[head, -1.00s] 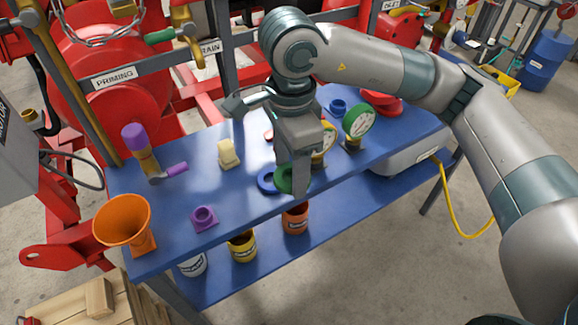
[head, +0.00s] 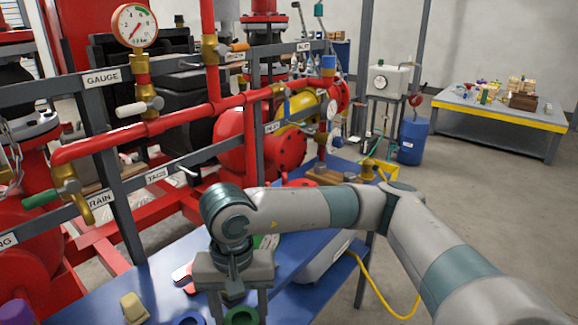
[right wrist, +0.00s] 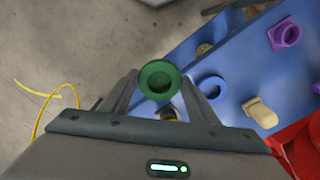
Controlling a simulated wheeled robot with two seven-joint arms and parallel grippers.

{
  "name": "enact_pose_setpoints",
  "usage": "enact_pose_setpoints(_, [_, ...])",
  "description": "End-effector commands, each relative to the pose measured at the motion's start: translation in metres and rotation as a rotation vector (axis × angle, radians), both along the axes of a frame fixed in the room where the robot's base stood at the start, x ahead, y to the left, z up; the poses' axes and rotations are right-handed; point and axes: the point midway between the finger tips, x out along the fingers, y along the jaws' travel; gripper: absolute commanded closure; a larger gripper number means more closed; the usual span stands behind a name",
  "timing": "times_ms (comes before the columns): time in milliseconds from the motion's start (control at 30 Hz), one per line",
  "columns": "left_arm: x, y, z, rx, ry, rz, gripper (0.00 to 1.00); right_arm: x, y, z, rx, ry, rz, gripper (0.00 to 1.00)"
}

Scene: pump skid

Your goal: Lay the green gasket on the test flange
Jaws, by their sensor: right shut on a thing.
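The green gasket (head: 241,309) is a flat round ring at the bottom of the head view, and it also shows in the right wrist view (right wrist: 159,66). My right gripper (head: 239,306) points down over the blue bench and is shut on the gasket, which sits between its fingertips in the right wrist view (right wrist: 160,82). The gasket appears held above the bench near its edge. I cannot tell which part in view is the test flange. My left gripper is not in view.
On the blue bench (right wrist: 225,62) lie a blue ring (right wrist: 211,89), a pale yellow block (right wrist: 260,112) and a purple flanged piece (right wrist: 285,34). Red pipework (head: 150,128) with valves and a gauge (head: 134,26) stands behind the bench. A grey table (head: 500,112) stands far right.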

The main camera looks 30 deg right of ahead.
Motion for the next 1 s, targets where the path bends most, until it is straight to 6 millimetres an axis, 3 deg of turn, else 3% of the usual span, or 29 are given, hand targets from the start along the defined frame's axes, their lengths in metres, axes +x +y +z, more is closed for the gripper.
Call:
enact_pose_setpoints(333, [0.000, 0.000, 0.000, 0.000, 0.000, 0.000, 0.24, -0.005, -0.034, -0.025, -0.006, -0.003, 0.425, 0.67])
enact_pose_setpoints(767, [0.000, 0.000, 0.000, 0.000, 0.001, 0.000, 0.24, -0.006, -0.040, -0.029, -0.006, -0.003, 0.514, 0.67])
enact_pose_setpoints(800, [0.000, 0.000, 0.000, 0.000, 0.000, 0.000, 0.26, -0.006, -0.040, -0.029, -0.006, -0.003, 0.514, 0.67])
enact_pose_setpoints(1000, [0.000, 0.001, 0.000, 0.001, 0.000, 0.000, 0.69, -0.006, -0.040, -0.029, -0.006, -0.004, 0.513, 0.67])
